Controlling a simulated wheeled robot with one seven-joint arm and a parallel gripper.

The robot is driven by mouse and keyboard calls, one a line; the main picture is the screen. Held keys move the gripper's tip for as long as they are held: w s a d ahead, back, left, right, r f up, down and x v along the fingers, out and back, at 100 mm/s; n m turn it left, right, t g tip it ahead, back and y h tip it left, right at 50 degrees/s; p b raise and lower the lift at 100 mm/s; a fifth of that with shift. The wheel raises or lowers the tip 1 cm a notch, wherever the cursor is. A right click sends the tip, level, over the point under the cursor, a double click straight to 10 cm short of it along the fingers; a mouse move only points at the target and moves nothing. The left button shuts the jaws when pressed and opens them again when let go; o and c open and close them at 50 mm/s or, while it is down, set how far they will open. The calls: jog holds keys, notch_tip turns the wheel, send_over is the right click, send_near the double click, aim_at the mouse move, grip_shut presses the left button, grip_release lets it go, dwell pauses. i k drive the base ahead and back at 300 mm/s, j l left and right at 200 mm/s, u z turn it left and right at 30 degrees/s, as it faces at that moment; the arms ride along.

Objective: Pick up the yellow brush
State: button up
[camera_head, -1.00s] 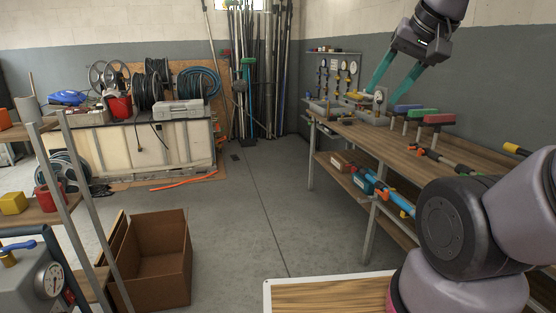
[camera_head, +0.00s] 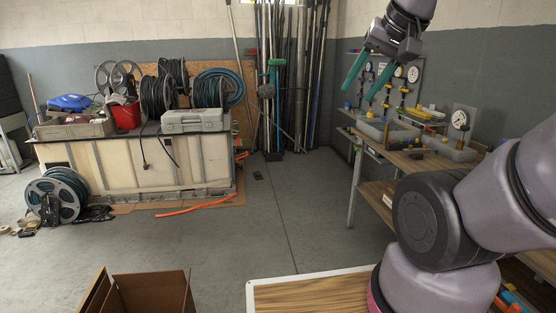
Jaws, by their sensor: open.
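My gripper (camera_head: 358,94) is at the upper right, with its two teal fingers apart and pointing down and left. It is empty. A yellow item (camera_head: 426,113) lies at the back of the workbench (camera_head: 398,158), to the right of the gripper. It may be the yellow brush, but it is too small to tell. My arm covers the right part of the bench.
Grey bins (camera_head: 388,133) and a gauge (camera_head: 460,119) stand on the bench. A cabinet (camera_head: 105,170) with hose reels and a grey case (camera_head: 192,120) is at the left. A cardboard box (camera_head: 150,292) is at the front left. The middle floor is clear.

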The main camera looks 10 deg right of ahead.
aim_at(417, 114)
jog(key=i+z, duration=0.15)
jog(key=i, duration=0.85)
jog(key=i+j+z, duration=0.2)
jog(key=i, duration=0.85)
jog(key=i+z, duration=0.45)
jog(key=i+j+z, duration=0.4)
jog(key=i, duration=0.15)
jog(key=i+j+z, duration=0.3)
jog(key=i+z, duration=0.15)
jog(key=i+j+z, duration=0.5)
jog(key=j+z, duration=0.15)
jog(key=i+j+z, duration=0.15)
jog(key=j+z, duration=0.15)
jog(key=j, duration=0.1)
